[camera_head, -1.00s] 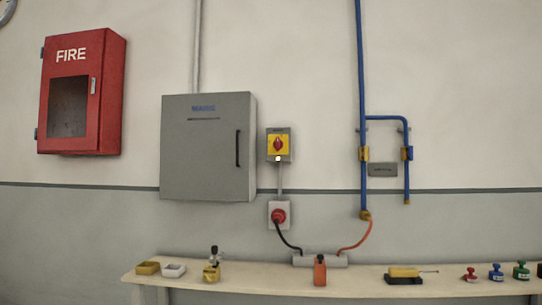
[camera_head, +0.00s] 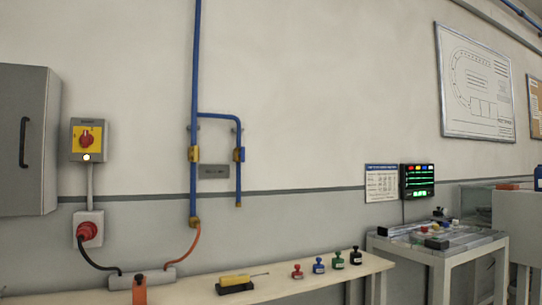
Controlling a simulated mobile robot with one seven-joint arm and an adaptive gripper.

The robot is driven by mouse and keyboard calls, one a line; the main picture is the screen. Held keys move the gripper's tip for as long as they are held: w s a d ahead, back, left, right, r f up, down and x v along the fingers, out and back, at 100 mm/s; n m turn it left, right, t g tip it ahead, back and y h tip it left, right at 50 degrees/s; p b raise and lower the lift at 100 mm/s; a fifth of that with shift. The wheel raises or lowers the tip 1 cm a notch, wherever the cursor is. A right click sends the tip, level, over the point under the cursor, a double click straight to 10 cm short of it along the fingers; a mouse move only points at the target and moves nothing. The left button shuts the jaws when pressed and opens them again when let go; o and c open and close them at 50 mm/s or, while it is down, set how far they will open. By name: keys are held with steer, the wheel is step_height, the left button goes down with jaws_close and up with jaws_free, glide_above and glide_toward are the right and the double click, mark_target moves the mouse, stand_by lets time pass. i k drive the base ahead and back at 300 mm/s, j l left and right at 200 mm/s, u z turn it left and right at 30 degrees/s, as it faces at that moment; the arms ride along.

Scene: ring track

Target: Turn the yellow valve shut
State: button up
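Blue pipes run down the wall. A yellow valve (camera_head: 194,155) sits on the longer vertical pipe (camera_head: 196,80). A second fitting, yellow with blue on it (camera_head: 239,155), sits on the shorter branch pipe to its right. A small grey plate (camera_head: 213,171) is on the wall between them. Handle positions are too small to tell. An orange hose (camera_head: 184,249) leaves the brass end of the longer pipe. My gripper is not in view.
A pale bench (camera_head: 330,277) runs below the pipes, holding a yellow-handled tool (camera_head: 237,281) and several coloured stamps (camera_head: 319,266). A grey cabinet (camera_head: 27,140) and a red-yellow switch (camera_head: 86,140) are at left. A table (camera_head: 436,257) stands at right.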

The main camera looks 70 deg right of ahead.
mark_target(195, 154)
steer(key=z, duration=1.5)
